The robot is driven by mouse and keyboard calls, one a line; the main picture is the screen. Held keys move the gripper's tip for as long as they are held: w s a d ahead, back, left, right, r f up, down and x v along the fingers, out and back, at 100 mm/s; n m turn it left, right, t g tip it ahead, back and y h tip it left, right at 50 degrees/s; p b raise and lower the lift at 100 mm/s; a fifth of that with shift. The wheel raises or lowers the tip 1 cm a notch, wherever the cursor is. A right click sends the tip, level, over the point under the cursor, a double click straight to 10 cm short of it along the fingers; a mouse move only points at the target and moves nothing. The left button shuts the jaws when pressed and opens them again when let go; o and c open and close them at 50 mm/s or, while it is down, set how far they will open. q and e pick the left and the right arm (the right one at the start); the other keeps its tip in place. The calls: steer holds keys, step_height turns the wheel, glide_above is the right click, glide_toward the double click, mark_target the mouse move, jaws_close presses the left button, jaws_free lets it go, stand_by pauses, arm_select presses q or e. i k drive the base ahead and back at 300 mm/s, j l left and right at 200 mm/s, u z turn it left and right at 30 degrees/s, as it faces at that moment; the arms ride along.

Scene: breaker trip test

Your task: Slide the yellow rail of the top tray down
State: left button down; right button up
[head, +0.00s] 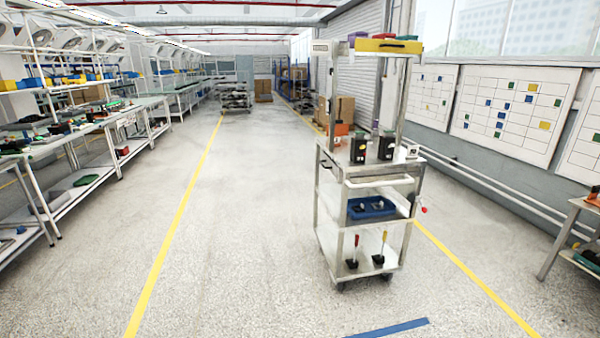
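A metal cart (374,170) stands on the floor right of centre. At its top is a raised tray with a yellow rail (389,46) along its front edge. Purple, green and red items (362,37) show just above and behind the rail. Neither of my grippers is in the head view, and the cart stands some way off, with bare floor in front of it.
The cart carries black devices (358,149) on its worktop, a blue bin (371,208) on its middle shelf and tools with red and yellow handles (383,250) at the bottom. Workbenches (85,140) line the left. A table (575,225) stands at the right edge. The centre floor is free.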

mark_target(361, 45)
steer(key=i+l+z, duration=0.2)
steer(key=i, duration=0.5)
steer(key=i+j+z, duration=0.15)
steer(key=i, duration=0.55)
steer(key=i+z, duration=0.2)
steer(key=i, duration=0.5)
steer(key=i+j+z, duration=0.15)
steer(key=i, duration=0.5)
steer(key=j, duration=0.1)
